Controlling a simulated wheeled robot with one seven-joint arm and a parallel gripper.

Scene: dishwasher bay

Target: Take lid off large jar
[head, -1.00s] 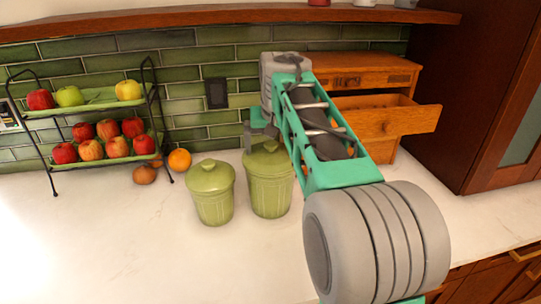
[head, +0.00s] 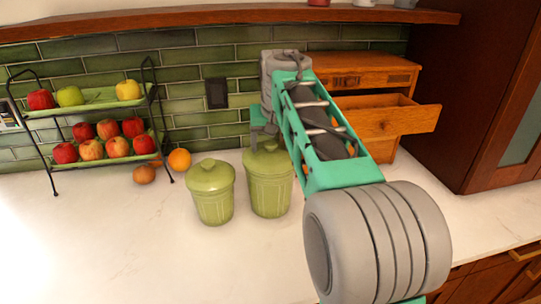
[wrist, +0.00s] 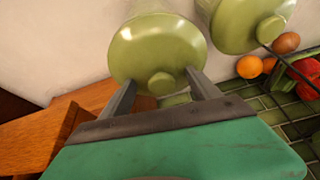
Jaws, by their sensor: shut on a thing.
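The large green jar (head: 270,192) stands upright on the counter, right of a smaller one. Its lid (head: 266,160) looks seated on top in the head view. My gripper (head: 265,140) is directly above this lid, with its fingers partly hidden by my arm. In the wrist view, the lid (wrist: 150,45) faces the camera. Its round knob (wrist: 161,84) sits between the two fingers of my gripper (wrist: 163,84), which is shut on it. The jar's body is mostly hidden under the lid there.
A smaller lidded green jar (head: 212,195) stands close at left. A two-tier fruit rack (head: 160,115) and an orange (head: 179,159) are farther left. A wooden cabinet with an open drawer (head: 392,122) stands behind at right. The front left counter (head: 110,245) is clear.

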